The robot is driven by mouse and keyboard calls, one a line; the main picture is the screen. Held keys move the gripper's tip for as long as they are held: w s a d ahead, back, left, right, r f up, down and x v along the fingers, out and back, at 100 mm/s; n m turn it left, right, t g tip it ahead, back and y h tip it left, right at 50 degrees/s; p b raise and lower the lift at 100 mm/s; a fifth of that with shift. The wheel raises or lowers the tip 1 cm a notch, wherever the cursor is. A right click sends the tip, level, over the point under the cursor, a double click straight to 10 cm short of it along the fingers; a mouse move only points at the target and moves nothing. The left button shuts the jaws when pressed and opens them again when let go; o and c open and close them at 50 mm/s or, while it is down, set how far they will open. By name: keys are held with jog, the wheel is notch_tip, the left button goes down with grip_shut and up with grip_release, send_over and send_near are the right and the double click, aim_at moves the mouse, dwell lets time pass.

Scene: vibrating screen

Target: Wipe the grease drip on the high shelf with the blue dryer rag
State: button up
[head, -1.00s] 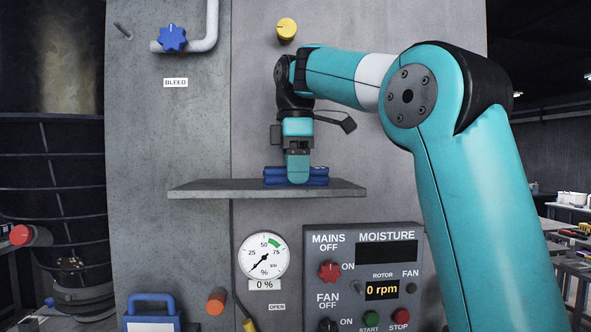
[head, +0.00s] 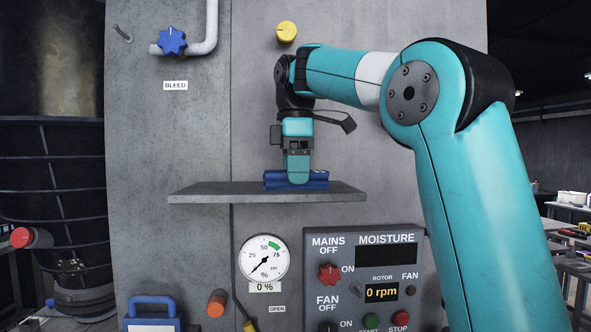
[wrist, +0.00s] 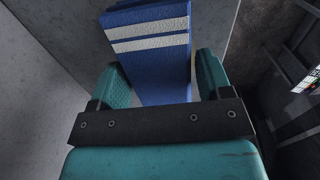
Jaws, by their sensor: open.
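The blue rag (head: 315,183) lies folded on the high shelf (head: 215,193), toward its right half. The rag also shows in the wrist view (wrist: 150,60), blue with two pale stripes, between and beyond the fingers. My gripper (head: 299,181) points down at the rag, its fingertips at the rag's level. In the wrist view my gripper (wrist: 160,82) is open, with a finger on either side of the rag and gaps visible beside it. I cannot make out the grease drip in either view; the arm and rag cover part of the shelf.
Above the shelf are a yellow knob (head: 287,32) and a blue bleed valve (head: 172,41) on a pipe. Below it are a dial gauge (head: 264,259) and a control panel (head: 372,235). The shelf's left half looks bare.

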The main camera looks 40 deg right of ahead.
jog(key=c, duration=0.6)
